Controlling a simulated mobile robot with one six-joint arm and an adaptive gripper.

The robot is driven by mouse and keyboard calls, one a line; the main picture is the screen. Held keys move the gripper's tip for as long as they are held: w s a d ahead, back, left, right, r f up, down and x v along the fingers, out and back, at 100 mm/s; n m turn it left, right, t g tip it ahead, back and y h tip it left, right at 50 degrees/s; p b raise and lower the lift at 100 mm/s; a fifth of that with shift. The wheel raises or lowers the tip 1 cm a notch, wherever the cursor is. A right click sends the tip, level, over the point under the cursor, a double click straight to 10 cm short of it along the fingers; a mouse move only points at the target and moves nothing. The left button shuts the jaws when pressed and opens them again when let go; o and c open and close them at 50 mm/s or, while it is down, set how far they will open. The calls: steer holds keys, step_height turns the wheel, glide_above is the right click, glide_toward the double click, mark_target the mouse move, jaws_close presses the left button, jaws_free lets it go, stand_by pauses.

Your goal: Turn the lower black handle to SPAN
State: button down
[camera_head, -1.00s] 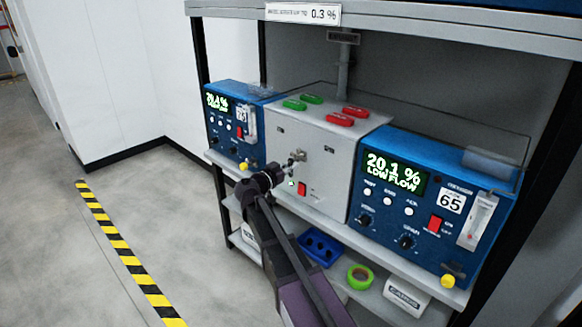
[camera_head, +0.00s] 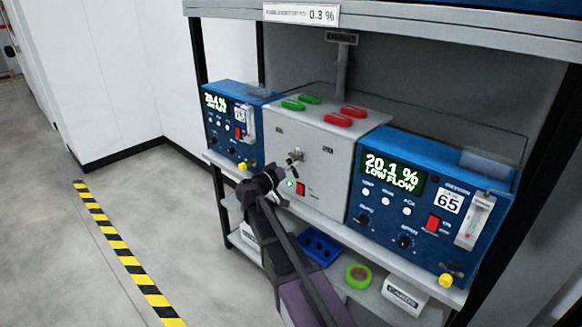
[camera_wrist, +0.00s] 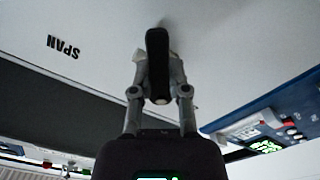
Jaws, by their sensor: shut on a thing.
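The black handle (camera_wrist: 157,62) stands out from the grey panel in the wrist view, pointing roughly up and down in that picture. My gripper (camera_wrist: 158,84) is shut on it, with one finger on each side. The label SPAN (camera_wrist: 63,47) is printed upside down to the left of the handle in that view. In the head view my gripper (camera_head: 287,173) is at the front of the grey box (camera_head: 325,175), low on its face, below a metal fitting (camera_head: 296,155). The handle is mostly hidden there by the gripper.
Blue analysers stand on both sides of the grey box, one at the left (camera_head: 228,140) and one at the right (camera_head: 400,205). Green tape (camera_head: 358,276) and a blue tray (camera_head: 320,246) are on the lower shelf. The floor at left is clear.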

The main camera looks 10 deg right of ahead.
steer(key=n, duration=0.5)
steer(key=shift+s+d+r+n+p, duration=0.15)
steer(key=shift+s+r+n+p, duration=0.15)
steer(key=shift+r+p, duration=0.1)
steer(key=shift+r+n, duration=0.15)
steer(key=shift+n, duration=1)
steer(key=shift+r+n, duration=0.15)
steer(key=shift+n, duration=1)
steer(key=c, duration=0.6)
jaws_free()
steer(key=v, duration=1.2)
